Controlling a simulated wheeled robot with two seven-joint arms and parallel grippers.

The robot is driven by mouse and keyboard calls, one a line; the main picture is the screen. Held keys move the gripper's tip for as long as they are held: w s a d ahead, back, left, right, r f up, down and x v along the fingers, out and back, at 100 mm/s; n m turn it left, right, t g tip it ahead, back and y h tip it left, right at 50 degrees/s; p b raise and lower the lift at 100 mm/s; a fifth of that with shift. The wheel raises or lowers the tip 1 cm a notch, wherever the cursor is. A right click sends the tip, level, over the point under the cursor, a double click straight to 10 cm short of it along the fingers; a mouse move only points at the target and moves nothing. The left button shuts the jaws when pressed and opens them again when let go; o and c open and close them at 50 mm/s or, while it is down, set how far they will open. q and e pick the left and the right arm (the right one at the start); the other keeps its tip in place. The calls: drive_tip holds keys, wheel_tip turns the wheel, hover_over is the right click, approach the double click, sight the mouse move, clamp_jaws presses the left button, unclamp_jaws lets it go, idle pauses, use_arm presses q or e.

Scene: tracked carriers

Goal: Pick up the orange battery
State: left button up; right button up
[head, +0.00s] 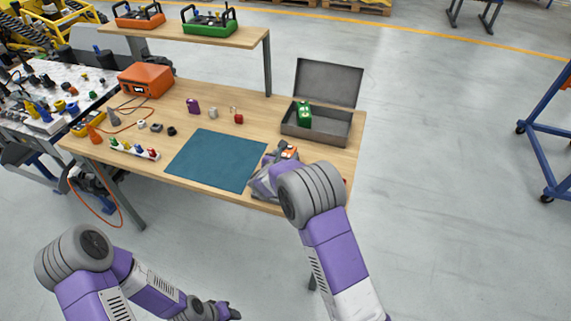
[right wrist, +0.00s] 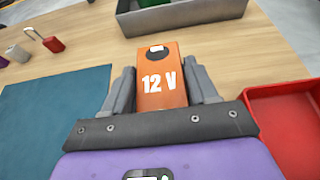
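The orange battery (right wrist: 160,72), marked "12 V" with a dark round patch at its far end, lies between the fingers of my right gripper (right wrist: 161,85) in the right wrist view. The fingers lie close along both sides, with no clear gap. In the head view a small orange part of the battery (head: 290,150) shows past my right gripper (head: 280,160), at the right of the teal mat; the wrist hides the rest. I cannot tell whether the battery touches the table. My left gripper (head: 228,312) is low at the bottom, away from the table; its fingers are unclear.
The teal mat (head: 215,160) is left of the battery. An open grey metal box (head: 318,133) with a green item stands behind it. A red tray (right wrist: 285,125) is close on the right. A red padlock (right wrist: 50,42) and several small items are farther left.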

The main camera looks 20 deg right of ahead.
clamp_jaws()
drive_tip(key=shift+w+r, duration=0.1)
drive_tip(key=shift+r, duration=0.1)
